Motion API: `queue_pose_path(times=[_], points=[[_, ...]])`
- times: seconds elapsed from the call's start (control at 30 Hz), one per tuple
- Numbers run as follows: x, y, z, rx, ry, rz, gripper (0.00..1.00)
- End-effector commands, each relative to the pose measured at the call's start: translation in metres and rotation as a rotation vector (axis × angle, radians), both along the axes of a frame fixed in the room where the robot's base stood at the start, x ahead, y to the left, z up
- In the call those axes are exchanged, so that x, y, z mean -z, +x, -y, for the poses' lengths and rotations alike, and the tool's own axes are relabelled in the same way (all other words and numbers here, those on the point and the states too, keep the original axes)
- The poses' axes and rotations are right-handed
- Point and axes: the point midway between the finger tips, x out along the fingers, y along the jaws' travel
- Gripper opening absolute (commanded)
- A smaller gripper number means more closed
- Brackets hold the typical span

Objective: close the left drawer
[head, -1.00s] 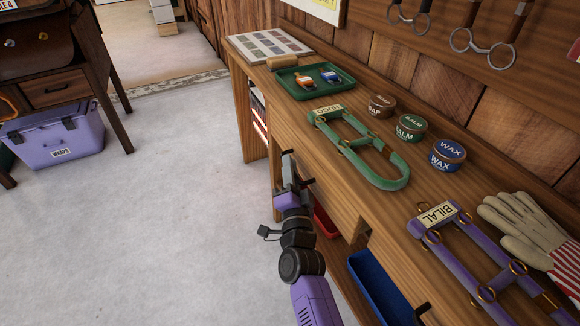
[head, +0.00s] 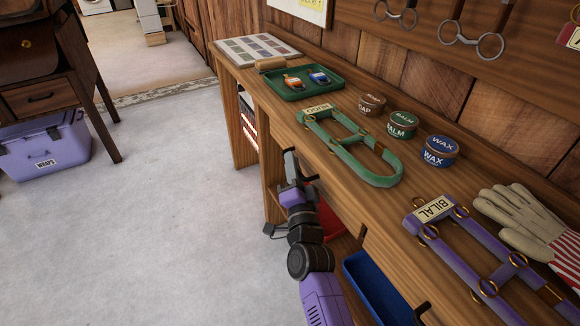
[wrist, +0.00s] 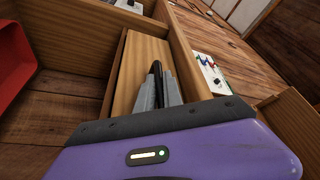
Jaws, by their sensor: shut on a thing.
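My gripper (head: 290,172) is low at the front of the wooden bench, towards its left end. In the wrist view my gripper (wrist: 159,92) has its grey fingers shut on a dark handle (wrist: 157,72). The handle is on a plain wooden panel, the left drawer's front (wrist: 128,72). In the head view the drawer is mostly hidden by the bench top and my arm, and I cannot tell how far out it stands.
The bench top (head: 290,125) holds a green tray (head: 325,88), green and purple halters, several tins and a glove. Below are a red bin (head: 333,222) and a blue bin (head: 375,290). Open floor (head: 160,220) lies left; a purple box (head: 45,150) stands beyond.

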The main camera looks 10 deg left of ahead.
Motion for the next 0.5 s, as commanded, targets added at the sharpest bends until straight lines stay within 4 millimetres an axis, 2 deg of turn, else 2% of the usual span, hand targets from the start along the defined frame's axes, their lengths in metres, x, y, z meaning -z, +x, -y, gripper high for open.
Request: queue_pose_path(times=[0.03,0.07,0.1,0.37,0.5], points=[[0.0,0.003,0.006,0.009,0.005,-0.002,0.0],[0.0,0.003,0.006,0.01,0.005,-0.002,0.13],[0.0,0.003,0.006,0.01,0.005,-0.002,0.2],[0.0,0.001,0.006,0.009,0.004,-0.001,0.2],[0.001,-0.01,0.008,0.007,0.002,-0.002,0.2]])
